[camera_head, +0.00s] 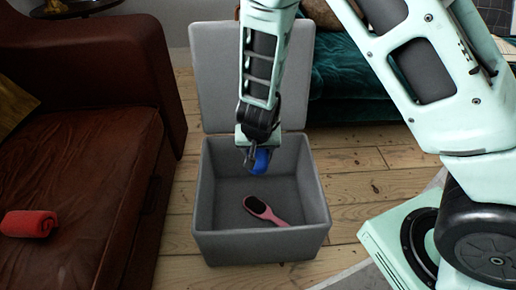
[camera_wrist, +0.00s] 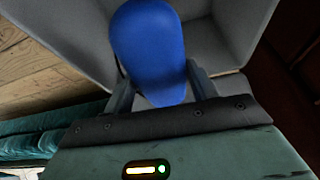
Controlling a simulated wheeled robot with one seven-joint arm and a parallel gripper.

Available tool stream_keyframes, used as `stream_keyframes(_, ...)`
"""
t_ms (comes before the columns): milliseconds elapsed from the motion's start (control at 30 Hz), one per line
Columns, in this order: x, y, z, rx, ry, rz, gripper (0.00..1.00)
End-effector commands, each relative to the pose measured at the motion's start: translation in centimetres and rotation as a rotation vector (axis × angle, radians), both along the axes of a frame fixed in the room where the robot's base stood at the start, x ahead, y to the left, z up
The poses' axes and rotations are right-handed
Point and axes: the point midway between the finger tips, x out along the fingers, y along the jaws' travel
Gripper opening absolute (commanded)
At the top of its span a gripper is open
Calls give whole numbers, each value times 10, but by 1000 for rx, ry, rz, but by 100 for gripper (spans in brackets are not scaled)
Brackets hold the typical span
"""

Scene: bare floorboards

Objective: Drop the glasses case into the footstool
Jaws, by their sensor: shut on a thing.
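The glasses case (camera_head: 261,161) is blue and rounded. My gripper (camera_head: 249,162) is shut on it and holds it over the open footstool. In the wrist view the blue case (camera_wrist: 150,52) sits between the two fingers of my gripper (camera_wrist: 160,85), with grey box walls behind it. The footstool (camera_head: 262,246) is a grey open box with its lid (camera_head: 212,80) raised at the back. A pink brush with a dark oval face (camera_head: 266,212) lies on the footstool's floor. My gripper hides part of the case in the head view.
A brown leather sofa (camera_head: 75,190) stands at the left, with a rolled red cloth (camera_head: 28,224) on its seat. A green velvet seat (camera_head: 345,85) is behind the footstool. Bare floorboards (camera_head: 350,190) show right of the footstool.

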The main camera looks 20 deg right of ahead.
Motion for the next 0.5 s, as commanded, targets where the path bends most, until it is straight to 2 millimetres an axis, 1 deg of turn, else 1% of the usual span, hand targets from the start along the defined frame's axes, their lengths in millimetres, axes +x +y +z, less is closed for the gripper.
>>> stream_keyframes(33, 0, 0, -13, 0, 0, -1, 33)
stream_keyframes(200, 0, 0, -25, 1, 0, -1, 33)
stream_keyframes(500, 0, 0, -25, 0, 0, 0, 33)
